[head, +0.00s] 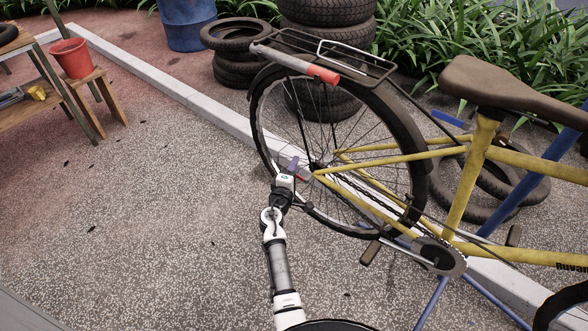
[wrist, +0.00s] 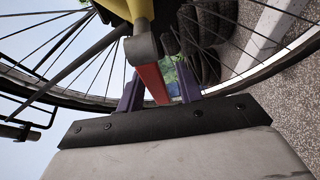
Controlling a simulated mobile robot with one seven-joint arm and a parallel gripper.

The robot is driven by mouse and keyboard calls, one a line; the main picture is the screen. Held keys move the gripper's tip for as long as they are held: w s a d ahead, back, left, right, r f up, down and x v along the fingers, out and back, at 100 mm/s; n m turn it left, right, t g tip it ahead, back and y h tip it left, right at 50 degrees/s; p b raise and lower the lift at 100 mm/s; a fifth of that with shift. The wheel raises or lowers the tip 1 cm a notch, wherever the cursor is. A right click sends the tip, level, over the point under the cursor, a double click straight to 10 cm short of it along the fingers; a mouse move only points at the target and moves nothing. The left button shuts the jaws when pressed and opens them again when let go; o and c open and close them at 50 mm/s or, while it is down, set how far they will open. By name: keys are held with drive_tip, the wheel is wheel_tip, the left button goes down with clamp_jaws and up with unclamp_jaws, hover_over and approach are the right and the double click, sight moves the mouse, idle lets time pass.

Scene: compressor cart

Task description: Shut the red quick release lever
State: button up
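The red quick release lever (wrist: 151,84) hangs from a grey pivot (wrist: 141,45) at the bicycle's rear hub in the wrist view. My gripper (wrist: 161,92) has its two purple fingers apart, one on each side of the lever. The lever is close to the left finger; I cannot tell if they touch. A clear gap shows between the lever and the right finger. In the head view my gripper (head: 294,165) is at the rear hub, and it mostly hides the lever there.
The yellow bicycle (head: 388,157) stands on a blue stand (head: 430,303), its rear wheel's spokes close around my gripper. A grey tube with a red end (head: 322,74) lies by the rear rack. Stacked tires (head: 327,12) stand behind. Open pavement (head: 150,220) lies to the left.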

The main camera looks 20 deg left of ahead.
drive_tip(key=shift+s, duration=0.1)
drive_tip(key=s+b, duration=0.2)
drive_tip(key=s, duration=1.1)
drive_tip(key=shift+s+d, duration=0.2)
drive_tip(key=shift+s, duration=0.15)
